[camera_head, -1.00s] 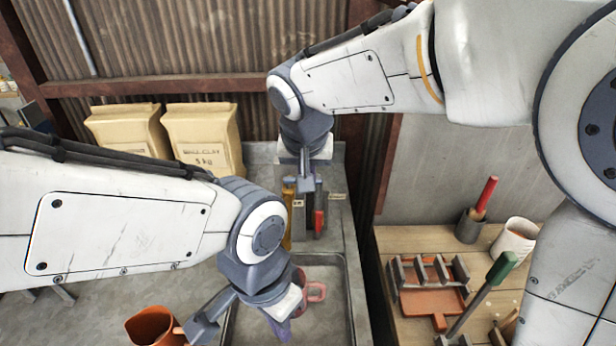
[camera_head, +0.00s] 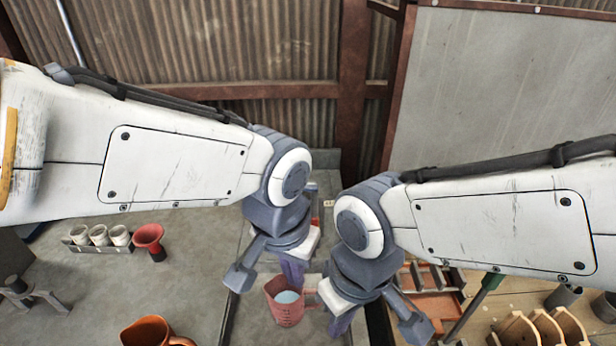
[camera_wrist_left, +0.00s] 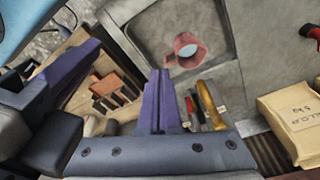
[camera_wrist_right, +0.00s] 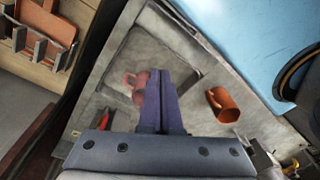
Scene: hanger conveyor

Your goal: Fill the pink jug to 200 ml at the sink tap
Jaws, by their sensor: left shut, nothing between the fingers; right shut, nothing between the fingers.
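The pink jug (camera_head: 284,312) stands upright in the sink basin (camera_wrist_right: 112,78) with its handle to the right. Pale bluish liquid shows inside it, also in the left wrist view (camera_wrist_left: 181,42); its level against any marks is too small to read. My left gripper (camera_head: 293,275) is shut and empty, just behind the jug in the head view. My right gripper (camera_head: 343,325) is shut and empty, beside the jug's handle side. In the right wrist view its fingers partly cover the jug (camera_wrist_right: 135,80). The tap spout is hidden.
Yellow (camera_wrist_left: 207,98) and red (camera_wrist_right: 103,121) upright parts stand at the sink's back. An orange jug (camera_head: 150,332) stands left of the sink. A wooden bench with racks lies right.

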